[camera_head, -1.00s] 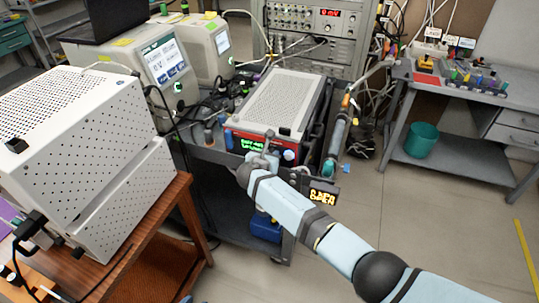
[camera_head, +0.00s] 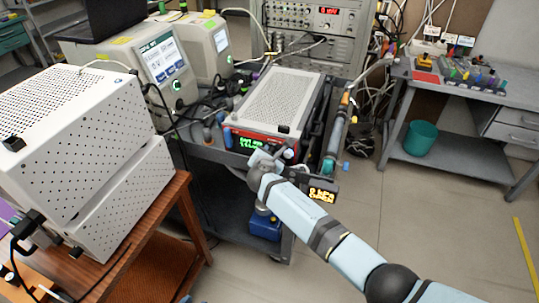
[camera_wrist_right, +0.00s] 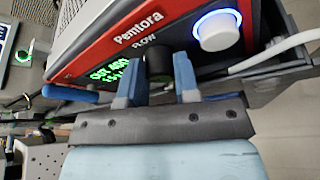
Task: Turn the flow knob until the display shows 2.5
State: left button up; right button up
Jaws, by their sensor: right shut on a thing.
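The red-fronted box (camera_head: 272,104) labelled Pemtora stands on the grey cart. In the right wrist view, its dark flow knob (camera_wrist_right: 158,64) sits below the word FLOW, between the two pale blue fingers of my right gripper (camera_wrist_right: 154,84). My right gripper (camera_head: 266,152) is shut on the knob. The box's green display (camera_wrist_right: 118,73) lies left of the knob, partly hidden by a finger, and I cannot read a clear value. A separate amber display (camera_head: 322,192) hangs at the cart's front; its characters are not clearly legible. My left gripper is not in view.
A white button with a blue glowing ring (camera_wrist_right: 216,30) sits right of the knob. A white perforated unit (camera_head: 75,115) is on a wooden cart at left. Open floor lies at right.

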jog(key=o, duration=0.9)
jog(key=shift+o, duration=0.2)
jog(key=p+v, duration=0.1)
jog(key=v, duration=1.2)
jog(key=shift+s, duration=0.4)
jog(key=shift+r, duration=0.15)
